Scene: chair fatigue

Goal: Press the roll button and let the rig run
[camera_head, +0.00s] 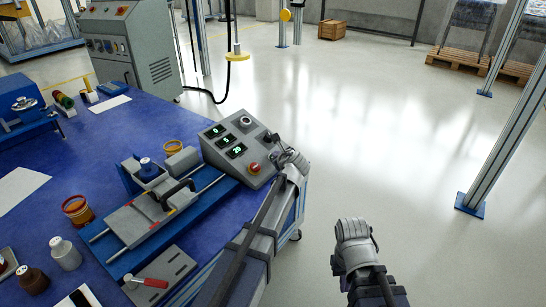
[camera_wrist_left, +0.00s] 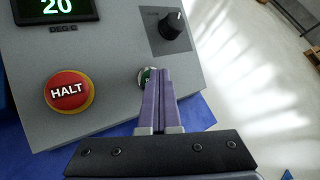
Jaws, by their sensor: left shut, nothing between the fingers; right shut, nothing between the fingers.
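The grey control box (camera_head: 240,150) stands at the right end of the blue table. A round button with a green part and pale rim (camera_wrist_left: 142,79) shows in the left wrist view, mostly hidden behind my fingers; any label is covered. My left gripper (camera_head: 286,156) is shut and empty, and it shows in the left wrist view too (camera_wrist_left: 155,75). Its tips are over this button; I cannot tell whether they touch it. The red HALT button (camera_wrist_left: 68,92) sits to the left on a yellow ring. My right gripper (camera_head: 351,228) is shut and empty, over the floor.
A black knob (camera_wrist_left: 171,25) is above the button, and a green display reads 20 (camera_wrist_left: 55,8). A blue rig with rails (camera_head: 155,215) lies left of the box.

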